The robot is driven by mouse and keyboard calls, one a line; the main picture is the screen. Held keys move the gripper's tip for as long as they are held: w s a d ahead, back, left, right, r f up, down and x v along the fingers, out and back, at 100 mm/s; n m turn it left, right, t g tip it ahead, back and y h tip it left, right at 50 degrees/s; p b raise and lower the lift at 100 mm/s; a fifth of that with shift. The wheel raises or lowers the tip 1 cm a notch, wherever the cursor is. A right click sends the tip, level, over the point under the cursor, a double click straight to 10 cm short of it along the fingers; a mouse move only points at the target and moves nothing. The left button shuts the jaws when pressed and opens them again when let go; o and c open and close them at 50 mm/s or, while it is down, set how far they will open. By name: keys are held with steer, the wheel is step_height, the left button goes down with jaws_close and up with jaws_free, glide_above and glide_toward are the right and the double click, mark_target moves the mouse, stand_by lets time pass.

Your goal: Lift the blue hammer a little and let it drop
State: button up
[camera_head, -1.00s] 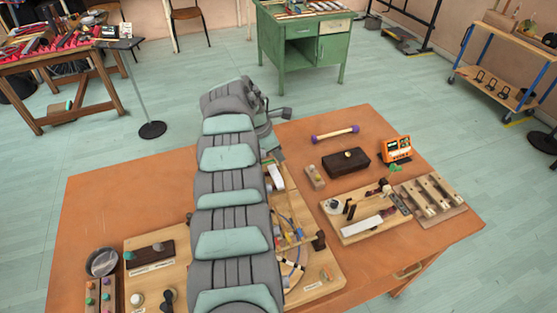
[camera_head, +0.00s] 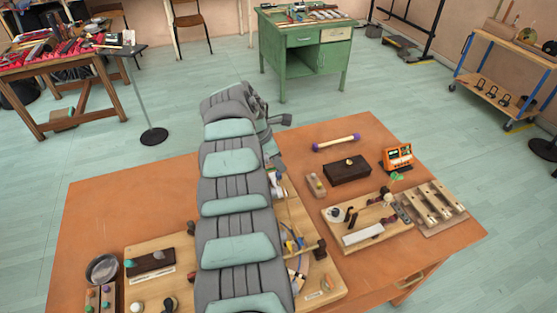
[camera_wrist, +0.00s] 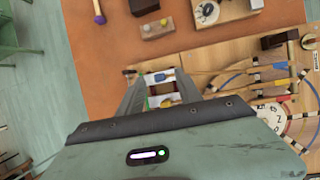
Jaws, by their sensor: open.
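My gripper (camera_wrist: 162,88) is open in the wrist view, its two grey fingers pointing down towards the wooden board (camera_wrist: 225,66). A small blue piece (camera_wrist: 168,76), which looks like the blue hammer's head, shows between the fingers over a white block. Whether a finger touches it is unclear. A yellow-and-red piece shows just nearer the palm. A second blue piece (camera_wrist: 280,66) on a thin stick lies to the right, beside a yellow one. In the head view my arm covers most of the board (camera_head: 325,270) and the gripper; the hammer is not clear there.
The orange table (camera_head: 130,205) also holds a dark box (camera_head: 346,169), a purple-ended rod (camera_head: 336,142), an orange device (camera_head: 397,158) and a board with levers (camera_head: 368,222) on the right. A round dish (camera_head: 102,268) stands at left. The table's back left is clear.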

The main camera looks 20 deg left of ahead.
steer(key=v, duration=0.9)
steer(key=shift+r+p, duration=0.15)
steer(key=shift+p, duration=0.25)
steer(key=shift+s, duration=0.1)
